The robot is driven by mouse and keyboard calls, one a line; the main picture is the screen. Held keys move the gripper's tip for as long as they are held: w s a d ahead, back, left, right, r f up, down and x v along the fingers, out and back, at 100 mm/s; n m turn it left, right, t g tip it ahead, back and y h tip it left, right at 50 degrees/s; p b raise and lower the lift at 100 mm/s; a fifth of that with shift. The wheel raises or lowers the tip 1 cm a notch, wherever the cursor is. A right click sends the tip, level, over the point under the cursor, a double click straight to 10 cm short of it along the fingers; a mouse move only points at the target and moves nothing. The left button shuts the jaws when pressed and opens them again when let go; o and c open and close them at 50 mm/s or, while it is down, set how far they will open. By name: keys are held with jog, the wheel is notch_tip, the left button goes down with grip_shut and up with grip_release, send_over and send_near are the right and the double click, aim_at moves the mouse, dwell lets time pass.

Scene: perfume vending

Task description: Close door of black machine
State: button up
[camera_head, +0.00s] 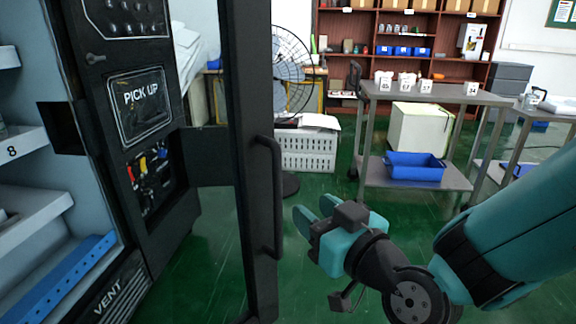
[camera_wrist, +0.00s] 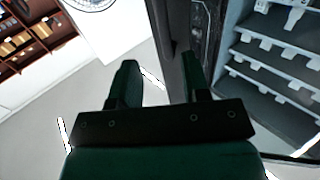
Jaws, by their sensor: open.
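The black machine (camera_head: 110,110) stands at the left with its shelved inside exposed. Its black-framed door (camera_head: 237,150) stands open, its edge upright near the middle of the head view. A vertical black handle (camera_head: 277,200) is on the door's edge. My teal gripper (camera_head: 312,212) is open and empty, just right of the handle in the head view. In the wrist view my two fingertips (camera_wrist: 158,75) are apart, with the dark door edge (camera_wrist: 172,45) beyond and between them. I cannot tell whether a finger touches the door.
A metal table (camera_head: 435,95) with numbered white items and a blue bin (camera_head: 415,167) stands behind. A fan (camera_head: 288,70) and white crates (camera_head: 307,145) are beyond the door. The green floor (camera_head: 330,270) around the gripper is clear.

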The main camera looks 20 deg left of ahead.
aim_at(281, 184)
jog(key=p+x, duration=0.5)
jog(key=x, duration=0.4)
jog(key=c, duration=0.8)
jog(key=shift+d, duration=0.15)
